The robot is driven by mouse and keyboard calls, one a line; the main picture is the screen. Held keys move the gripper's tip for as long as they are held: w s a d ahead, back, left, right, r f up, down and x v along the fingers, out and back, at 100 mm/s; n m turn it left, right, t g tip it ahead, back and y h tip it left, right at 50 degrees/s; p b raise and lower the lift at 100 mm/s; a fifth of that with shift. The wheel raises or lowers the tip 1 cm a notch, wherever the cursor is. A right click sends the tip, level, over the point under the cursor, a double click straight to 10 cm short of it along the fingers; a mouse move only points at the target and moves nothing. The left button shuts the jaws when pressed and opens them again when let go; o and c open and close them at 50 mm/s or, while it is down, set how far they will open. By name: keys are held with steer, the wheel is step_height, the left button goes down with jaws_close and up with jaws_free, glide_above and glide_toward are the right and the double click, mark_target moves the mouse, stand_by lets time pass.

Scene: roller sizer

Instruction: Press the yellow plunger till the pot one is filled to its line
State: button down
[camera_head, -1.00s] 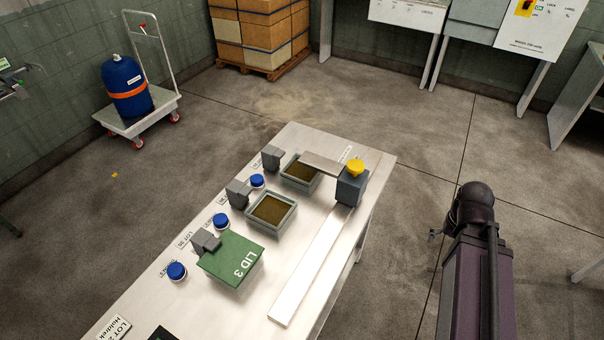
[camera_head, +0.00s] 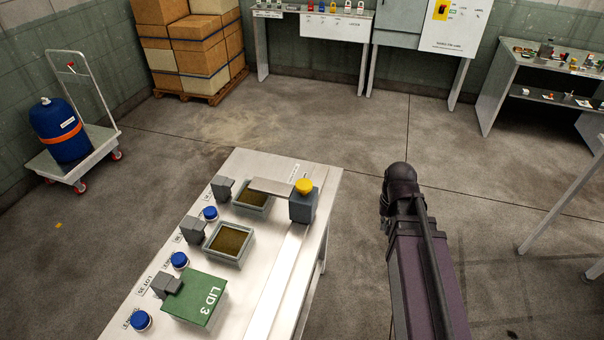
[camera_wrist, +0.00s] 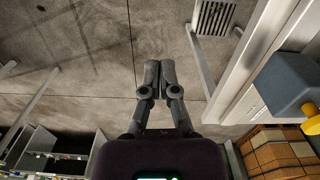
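The yellow plunger (camera_head: 304,186) stands up on top of a dark blue-grey dispenser block (camera_head: 303,207). A flat grey spout (camera_head: 285,187) reaches left from the block over the far pot (camera_head: 236,207), which holds brown material. A second open pot (camera_head: 213,254), also with brown contents, stands nearer. A green lid marked LID 3 (camera_head: 193,297) covers the nearest place. I cannot read which pot is one or see a fill line. In the wrist view my gripper (camera_wrist: 155,80) is shut and empty over the floor, apart from the dispenser block (camera_wrist: 290,85) and part of the plunger (camera_wrist: 311,122) at right.
Blue-capped jars (camera_head: 180,260) and grey blocks line the left side of the table (camera_head: 270,166). A pale rail (camera_head: 278,275) runs along its right side. A trolley with a blue drum (camera_head: 60,130), stacked boxes (camera_head: 197,45) and benches stand beyond.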

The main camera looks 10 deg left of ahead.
steer(key=w+a+r+p, duration=0.8)
steer(key=a+r, duration=0.1)
steer(key=a, duration=0.3)
step_height(320, 180, up, 7)
steer(key=m+p, duration=0.1)
steer(key=p, duration=0.6)
glide_above(304, 183)
steer(key=shift+r, duration=0.2)
steer(key=shift+f, duration=0.15)
step_height(304, 183, down, 14)
steer(key=b, duration=1.3)
steer(key=shift+b, duration=0.35)
